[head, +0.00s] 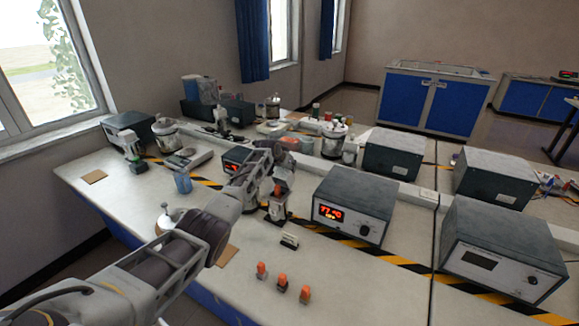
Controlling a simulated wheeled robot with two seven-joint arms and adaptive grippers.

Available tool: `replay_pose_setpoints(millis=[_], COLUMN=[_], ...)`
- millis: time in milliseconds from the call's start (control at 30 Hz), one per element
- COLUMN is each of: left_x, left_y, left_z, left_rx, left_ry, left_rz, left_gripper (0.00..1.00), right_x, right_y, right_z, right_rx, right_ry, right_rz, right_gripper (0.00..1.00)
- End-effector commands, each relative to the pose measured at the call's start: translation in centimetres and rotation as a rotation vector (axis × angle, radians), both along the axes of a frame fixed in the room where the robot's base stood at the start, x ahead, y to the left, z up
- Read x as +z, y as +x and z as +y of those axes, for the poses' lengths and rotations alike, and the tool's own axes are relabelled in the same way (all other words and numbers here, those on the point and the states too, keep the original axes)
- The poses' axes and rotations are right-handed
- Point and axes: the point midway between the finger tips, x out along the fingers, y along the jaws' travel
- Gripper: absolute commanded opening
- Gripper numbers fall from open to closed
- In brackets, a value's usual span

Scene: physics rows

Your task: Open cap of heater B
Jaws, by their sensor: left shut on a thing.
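My left gripper (277,213) reaches over the middle of the bench and points down beside the box with the lit red display (357,205). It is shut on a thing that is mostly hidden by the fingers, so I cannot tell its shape. A silver lidded pot (333,140) stands behind, and another (165,131) stands at the back left. A small round knob (165,206) shows at the left behind my forearm, which hides what is below it. No label tells which one is heater B. My right gripper is not in view.
Another box (500,250) with a dark display stands at the right. A blue cup (182,182) is at the left. The front middle bench is mostly free.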

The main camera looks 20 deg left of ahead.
Motion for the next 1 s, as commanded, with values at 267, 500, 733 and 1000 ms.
replay_pose_setpoints(millis=[267, 500, 733, 1000], left_x=[-1.3, -1.2, -0.7, -0.3], left_y=[-0.4, -0.3, -0.2, -0.3], left_z=[-0.5, -0.3, -0.2, -0.1], left_rx=[-0.005, -0.003, -0.001, -0.001], left_ry=[-0.002, -0.002, -0.002, -0.001], left_rz=[0.018, 0.016, 0.009, 0.006], left_gripper=[0.21, 0.43, 0.43, 0.43], right_x=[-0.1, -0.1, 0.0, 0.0], right_y=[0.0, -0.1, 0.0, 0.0], right_z=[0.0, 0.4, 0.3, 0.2], right_rx=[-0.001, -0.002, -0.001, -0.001], right_ry=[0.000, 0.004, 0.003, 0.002], right_rz=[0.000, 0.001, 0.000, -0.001], right_gripper=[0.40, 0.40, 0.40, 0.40])
